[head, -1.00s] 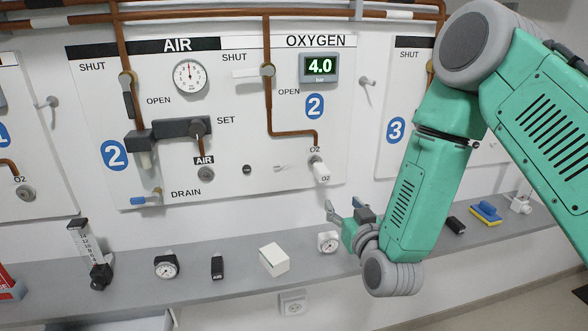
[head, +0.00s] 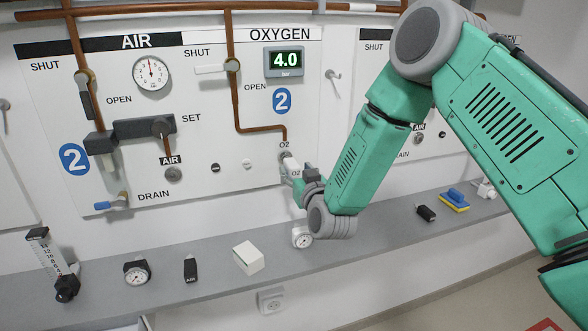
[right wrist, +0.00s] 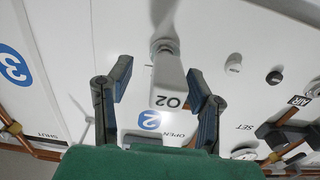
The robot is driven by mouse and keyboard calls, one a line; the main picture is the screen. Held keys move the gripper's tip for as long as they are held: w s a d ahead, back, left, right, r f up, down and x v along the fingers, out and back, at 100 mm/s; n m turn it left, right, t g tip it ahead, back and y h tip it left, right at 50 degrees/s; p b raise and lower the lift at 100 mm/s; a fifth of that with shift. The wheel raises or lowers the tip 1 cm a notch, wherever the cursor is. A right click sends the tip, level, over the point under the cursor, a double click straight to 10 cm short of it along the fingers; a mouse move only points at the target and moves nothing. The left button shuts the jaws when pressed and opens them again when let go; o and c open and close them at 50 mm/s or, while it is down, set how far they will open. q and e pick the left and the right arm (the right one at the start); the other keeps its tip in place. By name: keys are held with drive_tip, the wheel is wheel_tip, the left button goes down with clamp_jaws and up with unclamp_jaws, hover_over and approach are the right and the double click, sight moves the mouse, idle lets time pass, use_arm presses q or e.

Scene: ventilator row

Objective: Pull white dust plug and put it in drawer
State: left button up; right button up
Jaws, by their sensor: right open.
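The white dust plug (head: 289,162), marked O2, sits in the oxygen outlet of panel 2. In the right wrist view the plug (right wrist: 170,82) sticks out from its grey outlet ring toward the camera. My right gripper (head: 294,177) is at the plug in the head view. In the right wrist view its open fingers (right wrist: 160,74) stand on either side of the plug, with visible gaps. A pale edge below the shelf at the bottom left (head: 132,324) may be the drawer; most of it is cut off. My left gripper is not in view.
The grey shelf (head: 215,285) below the panel holds a flowmeter (head: 52,262), a gauge (head: 137,272), a black block (head: 190,269), a white box (head: 248,257) and another gauge (head: 302,237). A pipe (head: 236,95) runs down to the outlet.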

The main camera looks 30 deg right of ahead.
drive_tip(key=shift+w+a+r, duration=0.1)
drive_tip(key=shift+w+a, duration=0.1)
drive_tip(key=shift+w, duration=0.15)
drive_tip(key=shift+a+r, duration=0.15)
drive_tip(key=shift+a, duration=0.2)
drive_tip(key=shift+d, duration=0.75)
drive_tip(key=shift+a, duration=0.35)
clamp_jaws()
